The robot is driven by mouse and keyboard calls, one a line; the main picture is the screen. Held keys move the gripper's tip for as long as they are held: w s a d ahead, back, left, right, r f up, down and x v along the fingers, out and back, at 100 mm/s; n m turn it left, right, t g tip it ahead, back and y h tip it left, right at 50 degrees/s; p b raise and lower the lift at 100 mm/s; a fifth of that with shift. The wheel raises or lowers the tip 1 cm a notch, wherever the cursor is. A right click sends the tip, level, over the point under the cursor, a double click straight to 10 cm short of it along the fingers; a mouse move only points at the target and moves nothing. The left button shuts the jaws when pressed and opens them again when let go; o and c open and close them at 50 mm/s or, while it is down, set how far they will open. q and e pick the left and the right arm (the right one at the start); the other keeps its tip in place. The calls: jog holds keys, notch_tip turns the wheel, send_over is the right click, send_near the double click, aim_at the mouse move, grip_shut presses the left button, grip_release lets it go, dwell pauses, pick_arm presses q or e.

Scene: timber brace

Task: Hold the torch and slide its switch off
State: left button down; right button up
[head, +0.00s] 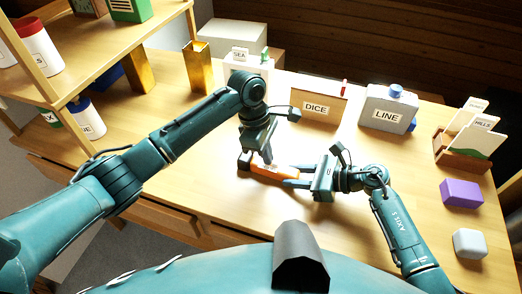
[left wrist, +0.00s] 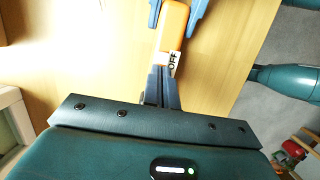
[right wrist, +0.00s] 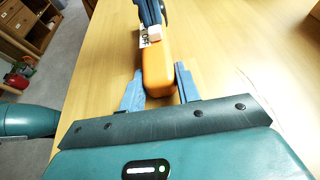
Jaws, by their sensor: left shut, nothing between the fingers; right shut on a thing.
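The orange torch (head: 272,173) with a black head (head: 244,160) lies level near the table's front edge. It shows in the right wrist view (right wrist: 157,72) with a small white switch (right wrist: 155,33) on top. An "OFF" label (left wrist: 173,60) lies beside the left fingertips in the left wrist view. My right gripper (head: 289,178) is shut on the torch's rear end, a finger on each side. My left gripper (head: 268,160) is shut and empty, pointing down at the switch. Its fingers show in the right wrist view (right wrist: 150,14); I cannot tell whether they touch the switch.
A DICE box (head: 317,105), a LINE box (head: 387,108) and a SEA box (head: 247,68) stand behind. A card holder (head: 462,152), a purple block (head: 461,193) and a grey block (head: 469,243) are at right. A shelf stands at left. The table between is clear.

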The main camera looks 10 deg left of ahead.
aim_at(258, 159)
pick_arm(q)
jog(key=shift+s+d, duration=0.1)
pick_arm(e)
jog(key=shift+a, duration=0.1)
jog(key=o, duration=1.1)
pick_arm(q)
jog(key=v, duration=1)
pick_arm(e)
jog(key=shift+o, duration=0.2)
